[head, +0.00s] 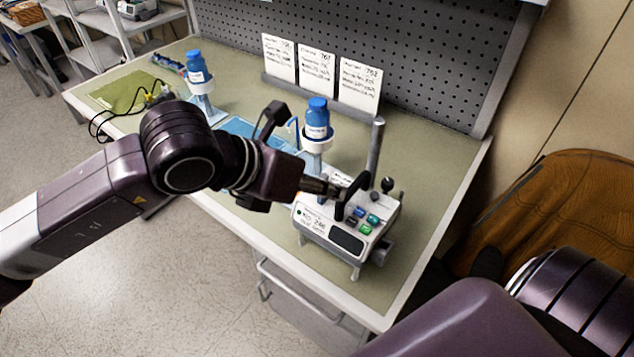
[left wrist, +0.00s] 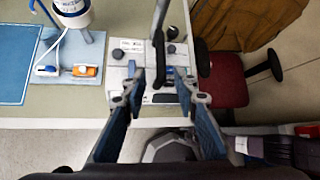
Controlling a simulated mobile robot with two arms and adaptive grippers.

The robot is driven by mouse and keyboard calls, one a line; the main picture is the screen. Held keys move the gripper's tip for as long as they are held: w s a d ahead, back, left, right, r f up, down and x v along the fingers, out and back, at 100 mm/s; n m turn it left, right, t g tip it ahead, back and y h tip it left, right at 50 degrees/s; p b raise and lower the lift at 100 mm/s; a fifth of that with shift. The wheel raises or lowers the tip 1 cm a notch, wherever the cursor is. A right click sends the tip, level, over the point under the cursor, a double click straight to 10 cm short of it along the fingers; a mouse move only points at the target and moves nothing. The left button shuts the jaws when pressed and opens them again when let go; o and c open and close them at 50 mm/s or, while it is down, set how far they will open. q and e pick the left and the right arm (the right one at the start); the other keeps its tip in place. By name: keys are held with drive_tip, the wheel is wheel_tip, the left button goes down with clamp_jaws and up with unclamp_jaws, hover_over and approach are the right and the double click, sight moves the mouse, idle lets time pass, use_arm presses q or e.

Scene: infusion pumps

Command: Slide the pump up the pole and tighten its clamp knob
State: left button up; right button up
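The white pump (head: 349,238) with coloured buttons and a dark screen is low at the grey upright pole (head: 376,148), near the table's right front. A black ball-topped knob (head: 387,185) stands at its back. A black handle-like bar (head: 357,188) rises from the pump; it also shows in the left wrist view (left wrist: 159,60). My left gripper (head: 338,190) is over the pump's top. In the left wrist view its two fingers (left wrist: 158,82) are apart, on either side of the bar, with nothing visibly gripped. Contact cannot be told. My right gripper is out of view.
A blue-capped bottle (head: 317,118) stands in a holder just behind my left gripper; another (head: 196,68) stands farther left. Label cards (head: 316,72) lean before a pegboard (head: 360,30).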

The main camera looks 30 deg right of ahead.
use_arm(q)
drive_tip(key=x, duration=0.3)
drive_tip(key=shift+d+f+b, duration=0.15)
drive_tip(key=shift+f+b, duration=0.2)
drive_tip(key=shift+b, duration=0.05)
drive_tip(key=b+x, duration=0.2)
drive_tip(key=b, duration=0.1)
drive_tip(key=shift+d+f, duration=0.25)
drive_tip(key=shift+w+d+f+b, duration=0.1)
drive_tip(key=shift+d+f+b, duration=0.25)
drive_tip(key=shift+d+b, duration=0.25)
clamp_jaws()
idle(0.3)
